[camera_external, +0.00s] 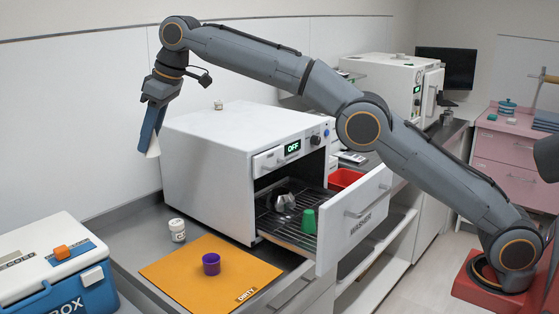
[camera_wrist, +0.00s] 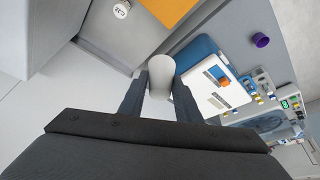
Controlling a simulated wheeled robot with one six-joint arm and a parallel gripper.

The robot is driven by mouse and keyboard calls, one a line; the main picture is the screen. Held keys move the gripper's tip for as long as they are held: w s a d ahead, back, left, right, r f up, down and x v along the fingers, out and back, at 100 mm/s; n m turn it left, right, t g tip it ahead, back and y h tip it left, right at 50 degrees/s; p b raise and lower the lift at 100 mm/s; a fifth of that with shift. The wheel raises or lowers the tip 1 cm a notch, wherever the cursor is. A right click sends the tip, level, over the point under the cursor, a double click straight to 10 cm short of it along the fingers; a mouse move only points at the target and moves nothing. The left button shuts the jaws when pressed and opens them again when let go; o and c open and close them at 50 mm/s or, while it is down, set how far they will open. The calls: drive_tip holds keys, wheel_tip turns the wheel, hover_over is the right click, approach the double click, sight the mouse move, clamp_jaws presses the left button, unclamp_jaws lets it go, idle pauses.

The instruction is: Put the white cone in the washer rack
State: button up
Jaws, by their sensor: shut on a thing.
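My gripper (camera_external: 150,138) is raised to the left of the washer, above the counter, with its fingers pointing down. It is shut on the white cone (camera_external: 153,149). In the wrist view the cone (camera_wrist: 161,72) sits between the two fingertips. The white washer (camera_external: 205,150) shows OFF on its display. The wire washer rack (camera_external: 287,236) is exposed, holding a green cup-like piece (camera_external: 309,221) and a grey metallic piece (camera_external: 283,200). My gripper is well away from the rack.
An orange mat (camera_external: 196,268) marked DIRTY lies before the washer, with a purple cup (camera_external: 211,264) on it. A white jar (camera_external: 177,230) stands beside the mat. A blue and white box (camera_external: 62,286) is at the lower left. A red bin (camera_external: 343,178) is behind the drawer.

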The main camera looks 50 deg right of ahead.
drive_tip(key=shift+w+d+r+m, duration=0.1)
drive_tip(key=shift+d+m, duration=0.2)
drive_tip(key=shift+d, duration=0.3)
drive_tip(key=s+d+r+m+h, duration=0.1)
drive_tip(key=d+m, duration=0.2)
drive_tip(key=d, duration=0.5)
drive_tip(key=s+d+r+m+h+p, duration=0.1)
drive_tip(key=s+d+m+h, duration=0.15)
drive_tip(key=d, duration=0.65)
drive_tip(key=d+m+h, duration=0.1)
drive_tip(key=d+m, duration=0.3)
drive_tip(key=d, duration=0.4)
drive_tip(key=s+d+f+m+g+h+p, duration=0.2)
drive_tip(key=s+d+m, duration=0.8)
drive_tip(key=s+d, duration=1.05)
drive_tip(key=f, duration=0.9)
drive_tip(key=w+d+f+p, duration=0.1)
drive_tip(key=f, duration=1.8)
drive_tip(key=shift+w+d+f+p, duration=0.2)
drive_tip(key=shift+w+p, duration=0.15)
drive_tip(key=shift+p, duration=0.05)
drive_tip(key=shift+f, duration=0.15)
drive_tip(key=o, duration=1)
